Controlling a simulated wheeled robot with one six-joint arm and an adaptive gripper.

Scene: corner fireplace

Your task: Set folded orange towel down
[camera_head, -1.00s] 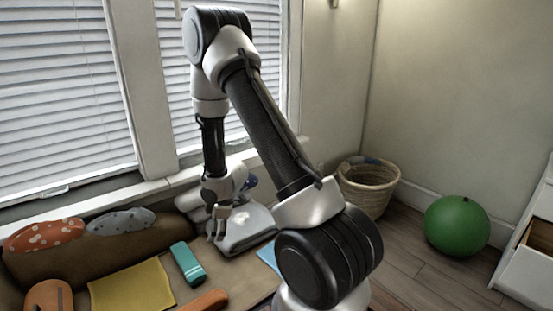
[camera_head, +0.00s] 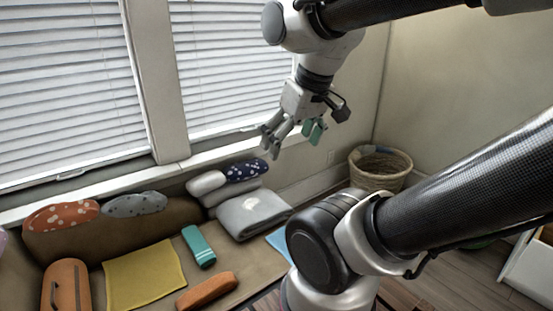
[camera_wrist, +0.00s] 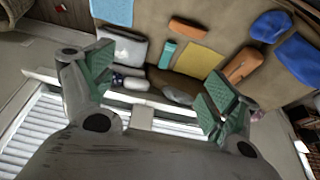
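A long, rounded orange item (camera_head: 208,290), possibly the folded orange towel, lies on the tan bench seat near its front edge. It also shows in the wrist view (camera_wrist: 188,27). A larger orange piece with a dark strap (camera_head: 66,288) lies at the left; it also shows in the wrist view (camera_wrist: 241,64). I cannot tell for certain which is the towel. My gripper (camera_head: 291,136) is raised in front of the window, well above the bench and apart from both. In the wrist view its green-padded fingers (camera_wrist: 157,82) are wide apart with nothing between them.
The bench holds a yellow cloth (camera_head: 144,276), a teal roll (camera_head: 199,246), a grey folded blanket (camera_head: 252,213) and cushions (camera_head: 62,216). A wicker basket (camera_head: 379,170) stands on the floor right of the bench. A blue cloth (camera_head: 279,242) lies nearer.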

